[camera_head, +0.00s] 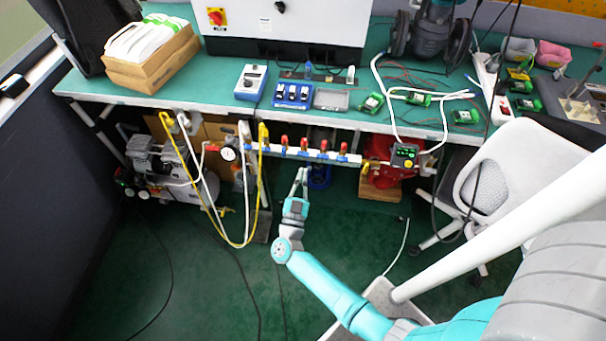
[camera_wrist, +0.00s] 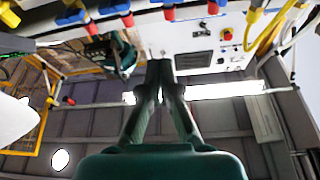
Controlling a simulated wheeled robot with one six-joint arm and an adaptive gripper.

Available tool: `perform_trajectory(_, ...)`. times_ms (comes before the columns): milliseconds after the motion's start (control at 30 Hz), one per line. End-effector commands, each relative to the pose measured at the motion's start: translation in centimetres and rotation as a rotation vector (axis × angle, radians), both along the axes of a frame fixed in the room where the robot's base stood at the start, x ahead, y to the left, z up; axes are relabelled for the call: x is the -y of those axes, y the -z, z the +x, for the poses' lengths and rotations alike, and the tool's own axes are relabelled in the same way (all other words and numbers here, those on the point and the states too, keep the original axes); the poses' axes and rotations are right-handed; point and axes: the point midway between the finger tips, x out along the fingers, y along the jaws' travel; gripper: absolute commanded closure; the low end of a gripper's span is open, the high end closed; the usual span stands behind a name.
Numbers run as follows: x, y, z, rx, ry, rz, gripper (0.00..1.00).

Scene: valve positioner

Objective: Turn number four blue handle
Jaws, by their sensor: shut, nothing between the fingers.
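A white pipe manifold (camera_head: 310,153) runs under the front edge of the bench. It carries a row of several small valves with red tops (camera_head: 323,146) and blue parts along the pipe. I cannot read any numbers, so I cannot tell which one is number four. In the wrist view the blue parts (camera_wrist: 72,17) and red parts (camera_wrist: 169,13) show along the top edge. My gripper (camera_head: 303,171) is below the row, apart from the valves. In the wrist view its fingers (camera_wrist: 160,68) are together with nothing between them.
Yellow and white hoses (camera_head: 262,190) hang left of my gripper, by a pressure gauge (camera_head: 228,153). A compressor (camera_head: 160,165) stands at left. A red device (camera_head: 382,172) is right of the manifold, and a white chair (camera_head: 490,180) stands farther right. The green floor in front is mostly clear.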

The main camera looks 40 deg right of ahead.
Motion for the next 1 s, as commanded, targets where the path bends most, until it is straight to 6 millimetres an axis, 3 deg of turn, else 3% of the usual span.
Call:
perform_trajectory(433, 6.6, -2.8, 4.5, 0.001, 0.004, 0.0, 1.0)
perform_trajectory(500, 6.2, -1.3, 4.6, -0.006, 0.001, 0.002, 1.0)
perform_trajectory(700, 6.0, 0.7, 4.8, -0.003, 0.0, 0.001, 1.0)
perform_trajectory(1000, 5.9, 1.4, 4.8, -0.001, 0.001, 0.002, 1.0)
